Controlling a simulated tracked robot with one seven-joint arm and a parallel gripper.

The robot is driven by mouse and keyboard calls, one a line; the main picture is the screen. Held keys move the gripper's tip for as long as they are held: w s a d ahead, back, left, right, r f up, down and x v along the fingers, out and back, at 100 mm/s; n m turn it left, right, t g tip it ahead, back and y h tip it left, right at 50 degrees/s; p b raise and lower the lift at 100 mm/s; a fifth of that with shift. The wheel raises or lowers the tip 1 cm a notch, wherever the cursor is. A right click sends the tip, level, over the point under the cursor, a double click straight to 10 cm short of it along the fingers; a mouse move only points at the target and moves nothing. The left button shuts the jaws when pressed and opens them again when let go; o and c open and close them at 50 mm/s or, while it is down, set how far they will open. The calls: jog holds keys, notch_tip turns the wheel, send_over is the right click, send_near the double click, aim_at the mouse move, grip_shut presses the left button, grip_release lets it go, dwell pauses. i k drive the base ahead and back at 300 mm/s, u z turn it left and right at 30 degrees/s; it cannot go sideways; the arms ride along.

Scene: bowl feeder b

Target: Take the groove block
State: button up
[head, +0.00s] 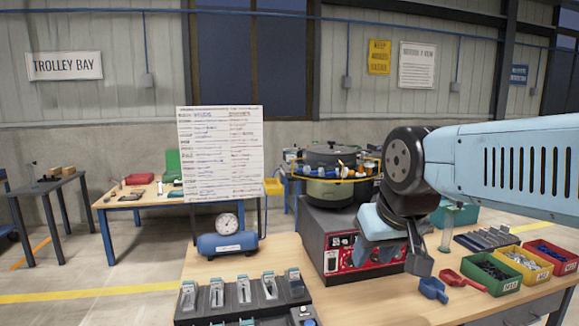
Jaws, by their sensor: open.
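A dark grey block with parallel grooves (488,239), which looks like the groove block, lies on the wooden bench at the right, behind the small bins. My gripper (418,262) hangs from the blue arm, in front of the right side of the bowl feeder (328,190). It is left of the grooved block in the picture and apart from it. Its dark fingers are seen edge-on and look empty. The arm covers part of the bench behind it.
Green, yellow and red bins (524,262) of small parts stand right. Blue (433,290) and red (478,281) scoops lie before the gripper. A dark clamp fixture (245,295) stands front left, behind it a blue tank with gauge (227,243). A red-fronted control box (350,250) supports the feeder.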

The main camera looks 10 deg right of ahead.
aim_at(288, 157)
jog(key=i, duration=0.85)
jog(key=u, duration=0.05)
